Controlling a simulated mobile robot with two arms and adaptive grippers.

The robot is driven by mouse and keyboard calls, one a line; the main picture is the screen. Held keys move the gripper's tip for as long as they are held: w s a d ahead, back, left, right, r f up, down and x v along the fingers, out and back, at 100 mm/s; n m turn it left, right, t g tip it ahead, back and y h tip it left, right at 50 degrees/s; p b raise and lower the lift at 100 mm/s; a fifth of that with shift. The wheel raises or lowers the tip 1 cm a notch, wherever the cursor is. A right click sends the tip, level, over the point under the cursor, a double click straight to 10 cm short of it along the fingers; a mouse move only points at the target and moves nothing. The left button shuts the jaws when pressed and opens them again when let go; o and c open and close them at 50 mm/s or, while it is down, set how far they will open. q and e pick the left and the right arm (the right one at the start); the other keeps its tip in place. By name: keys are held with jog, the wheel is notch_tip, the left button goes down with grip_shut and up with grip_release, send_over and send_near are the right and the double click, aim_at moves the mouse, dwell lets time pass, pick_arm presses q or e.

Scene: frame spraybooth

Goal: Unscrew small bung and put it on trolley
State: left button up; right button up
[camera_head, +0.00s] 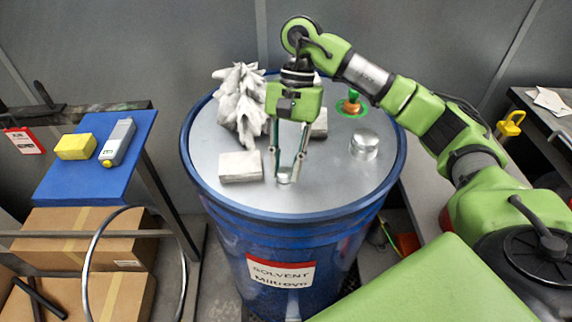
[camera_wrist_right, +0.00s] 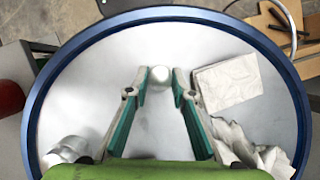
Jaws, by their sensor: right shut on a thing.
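The small bung (camera_head: 284,174) is a little silvery round cap on the grey lid (camera_head: 320,193) of the blue solvent drum (camera_head: 232,240), near the front of the lid. My right gripper (camera_head: 285,179) points down from above with its fingertips on either side of the bung. In the right wrist view the bung (camera_wrist_right: 159,75) sits between the fingertips (camera_wrist_right: 159,88), and the gripper is shut on it. I cannot tell whether it is turned or lifted. A blue-topped stand (camera_head: 103,186), possibly the trolley, is at the left. My left gripper is not in view.
The stand carries a yellow block (camera_head: 75,147) and a grey device (camera_head: 117,143). Cardboard boxes (camera_head: 85,235) are below it.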

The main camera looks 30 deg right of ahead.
jog(key=shift+f+n+b, duration=0.2)
jog(key=shift+n+b, duration=0.2)
jog(key=shift+w+r+n+h, duration=0.1)
jog(key=shift+r+n+h, duration=0.25)
jog(key=shift+n, duration=0.25)
jog(key=shift+a+n+g+h+p, duration=0.1)
jog(key=shift+n+g+h+p, duration=0.25)
jog(key=shift+n+p, duration=0.3)
jog(key=shift+f+n, duration=0.1)
jog(key=shift+n, duration=0.45)
jog(key=shift+f, duration=0.1)
jog(key=o, duration=0.8)
jog(key=shift+c, duration=0.2)
